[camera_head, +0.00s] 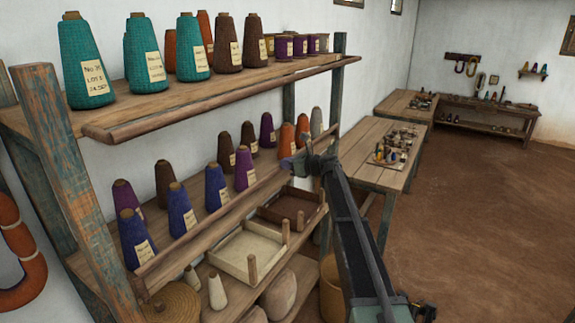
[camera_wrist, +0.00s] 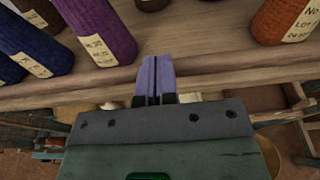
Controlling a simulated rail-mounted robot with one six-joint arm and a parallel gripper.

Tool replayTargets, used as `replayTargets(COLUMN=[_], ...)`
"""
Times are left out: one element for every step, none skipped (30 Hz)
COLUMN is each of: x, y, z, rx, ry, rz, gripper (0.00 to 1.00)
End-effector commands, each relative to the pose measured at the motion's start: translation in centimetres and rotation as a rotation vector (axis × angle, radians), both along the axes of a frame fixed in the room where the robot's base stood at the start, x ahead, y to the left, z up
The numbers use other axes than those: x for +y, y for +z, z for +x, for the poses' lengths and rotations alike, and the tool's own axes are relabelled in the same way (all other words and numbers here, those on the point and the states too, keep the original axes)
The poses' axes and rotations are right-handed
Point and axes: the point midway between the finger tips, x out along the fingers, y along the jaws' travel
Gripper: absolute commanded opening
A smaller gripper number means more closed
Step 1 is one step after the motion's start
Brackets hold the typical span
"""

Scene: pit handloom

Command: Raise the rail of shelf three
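The wooden rack in the head view has stacked shelves, none visibly numbered. A long wooden rail (camera_head: 212,225) runs along the front of the middle shelf, below the blue and purple cones. Another rail (camera_head: 225,96) runs along the front of the top shelf. My gripper (camera_head: 290,166) is at the right part of the middle shelf's front. In the wrist view my gripper's purple fingers (camera_wrist: 155,68) are together with only a thin dark line between them. They overlap the pale rail (camera_wrist: 75,95) at the shelf edge; I cannot tell whether they touch it. Nothing shows between them.
Purple (camera_wrist: 103,35) and orange (camera_wrist: 283,18) cones stand close behind the rail on either side of my fingertips. Trays (camera_head: 248,250) sit lower. A work table (camera_head: 372,150) stands behind; open floor (camera_head: 470,220) lies right.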

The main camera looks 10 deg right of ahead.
Motion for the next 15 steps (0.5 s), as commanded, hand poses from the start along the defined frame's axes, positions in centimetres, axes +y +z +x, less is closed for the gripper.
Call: replayTargets(x=[0.2, 0.2, 0.2, 0.2, 0.1, 0.0, -0.1, -0.3, -0.8, -1.2, -1.6, -2.4, -3.0, -3.6, -4.3], y=[0.0, 0.0, 0.0, 0.0, 0.0, 0.1, 0.2, 0.3, 0.4, 0.6, 0.8, 1.0, 1.2, 1.4, 1.6], z=[0.1, 0.1, 0.1, 0.1, 0.1, 0.0, -0.2, -0.4, -0.8, -1.2, -1.7, -2.3, -2.9, -3.4, -4.1], rx=[-0.001, 0.0, 0.0, 0.0, 0.0, -0.001, -0.001, -0.001, -0.001, -0.001, -0.001, -0.001, -0.001, 0.0, 0.0], ry=[0.001, 0.002, 0.002, 0.002, 0.002, 0.001, 0.001, 0.001, 0.001, 0.0, -0.001, -0.001, -0.002, -0.002, -0.002], rz=[0.001, 0.001, 0.001, 0.001, 0.001, 0.001, 0.001, 0.001, 0.001, 0.001, 0.001, 0.001, 0.0, 0.001, 0.001], gripper=[0.0, 0.0, 0.0, 0.0, 0.0, 0.0, 0.0, 0.0, 0.0, 0.0, 0.0, 0.0, 0.0, 0.0, 0.0])
